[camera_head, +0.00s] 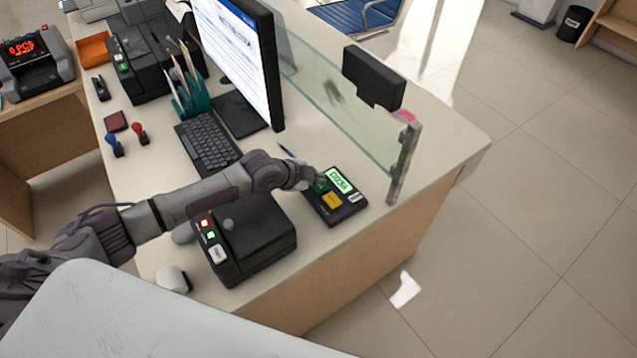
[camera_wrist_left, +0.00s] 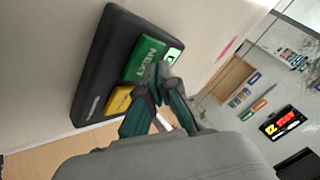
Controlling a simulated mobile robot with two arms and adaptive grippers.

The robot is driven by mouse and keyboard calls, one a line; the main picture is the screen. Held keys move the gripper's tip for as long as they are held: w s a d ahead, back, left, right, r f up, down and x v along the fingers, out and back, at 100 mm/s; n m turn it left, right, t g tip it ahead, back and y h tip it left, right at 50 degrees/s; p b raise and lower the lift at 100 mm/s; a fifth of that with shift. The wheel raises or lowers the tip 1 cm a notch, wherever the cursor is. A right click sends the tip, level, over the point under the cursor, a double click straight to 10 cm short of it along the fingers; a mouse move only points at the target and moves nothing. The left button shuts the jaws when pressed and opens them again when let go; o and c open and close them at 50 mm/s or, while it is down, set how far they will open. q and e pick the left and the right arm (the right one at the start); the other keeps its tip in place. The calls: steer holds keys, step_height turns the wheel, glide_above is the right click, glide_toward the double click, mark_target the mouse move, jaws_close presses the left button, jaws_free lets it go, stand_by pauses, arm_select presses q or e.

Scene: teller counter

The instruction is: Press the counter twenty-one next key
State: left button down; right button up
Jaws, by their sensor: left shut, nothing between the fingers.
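A black keypad (camera_head: 345,212) lies on the counter near the glass screen. It has a lit green display (camera_head: 339,181) and a yellow key (camera_head: 331,201). Its green key is mostly hidden by my left gripper (camera_head: 315,183) in the head view. In the left wrist view the green key (camera_wrist_left: 143,58) reads NEXT, beside the yellow key (camera_wrist_left: 118,101). My left gripper (camera_wrist_left: 165,76) is shut and empty, its fingertips at the edge of the green key and overlapping it. I cannot tell if they touch it. My right gripper is not in view.
A black device (camera_head: 262,240) with small lights stands beneath my left forearm. A keyboard (camera_head: 208,143) and monitor (camera_head: 240,60) stand beyond the arm. The glass screen (camera_head: 345,110) and its post (camera_head: 404,165) stand close behind the keypad.

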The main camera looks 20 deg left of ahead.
mark_target(317, 186)
arm_select(q)
steer(key=shift+f, duration=0.4)
stand_by(0.4)
steer(key=shift+r, duration=0.1)
steer(key=shift+r+p, duration=0.55)
steer(key=shift+r, duration=0.2)
step_height(317, 186, up, 5)
steer(key=p, duration=0.4)
steer(key=shift+r+p, duration=0.1)
steer(key=shift+p, duration=0.2)
steer(key=shift+s+f, duration=0.1)
steer(key=shift+f, duration=0.1)
stand_by(0.5)
